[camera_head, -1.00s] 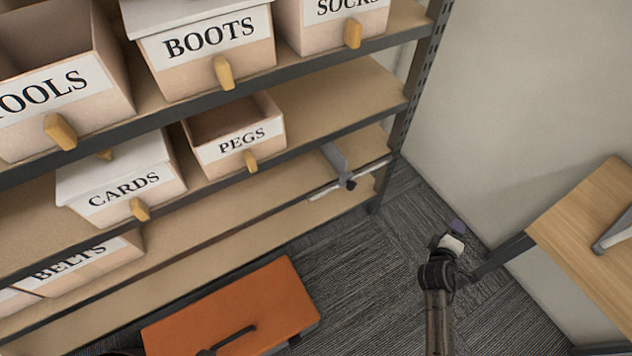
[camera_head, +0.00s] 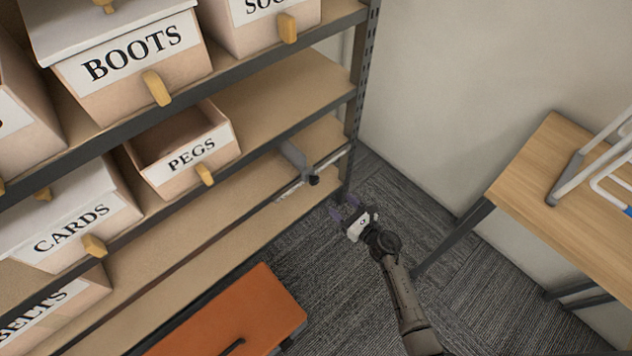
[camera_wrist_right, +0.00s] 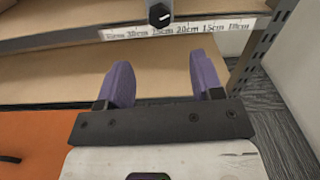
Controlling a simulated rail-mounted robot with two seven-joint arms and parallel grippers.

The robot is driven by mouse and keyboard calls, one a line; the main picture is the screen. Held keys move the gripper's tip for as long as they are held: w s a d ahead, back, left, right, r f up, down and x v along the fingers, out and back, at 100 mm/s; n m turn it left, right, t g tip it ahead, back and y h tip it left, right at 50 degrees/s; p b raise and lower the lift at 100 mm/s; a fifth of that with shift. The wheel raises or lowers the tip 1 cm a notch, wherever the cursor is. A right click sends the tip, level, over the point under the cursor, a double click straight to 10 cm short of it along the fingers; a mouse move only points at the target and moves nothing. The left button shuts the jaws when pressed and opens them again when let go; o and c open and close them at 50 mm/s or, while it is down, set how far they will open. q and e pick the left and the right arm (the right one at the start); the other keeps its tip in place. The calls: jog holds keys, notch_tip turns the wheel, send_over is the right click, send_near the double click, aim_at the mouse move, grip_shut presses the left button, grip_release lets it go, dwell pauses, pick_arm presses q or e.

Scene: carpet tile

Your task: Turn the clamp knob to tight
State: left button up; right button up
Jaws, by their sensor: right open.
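The clamp knob (camera_head: 313,180) is a small black knob at the front end of a grey clamp bar (camera_head: 295,156) on the lower shelf, at the shelf's right end. In the right wrist view the knob (camera_wrist_right: 159,15) is at the top centre, with a white line on its face pointing to the right and slightly up. My right gripper (camera_head: 345,208) is open and empty, in front of the shelf and to the right of the knob in the head view. Its two purple fingers (camera_wrist_right: 160,72) stand apart below the knob in the wrist view. My left gripper is not in view.
A printed centimetre strip (camera_wrist_right: 190,28) runs along a shelf edge behind the knob. The rack's upright post (camera_head: 366,65) stands right of the clamp. Labelled bins, such as PEGS (camera_head: 192,152), sit to the left. An orange box (camera_head: 240,312) is below; a wooden table (camera_head: 560,190) is right.

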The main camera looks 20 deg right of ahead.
aim_at(317, 182)
jog(key=b+x, duration=0.3)
jog(key=x, duration=0.7)
jog(key=shift+w+a+f, duration=0.1)
jog(key=shift+w, duration=0.05)
jog(key=shift+b+x, duration=0.45)
jog(key=shift+x, duration=0.45)
jog(key=c, duration=0.9)
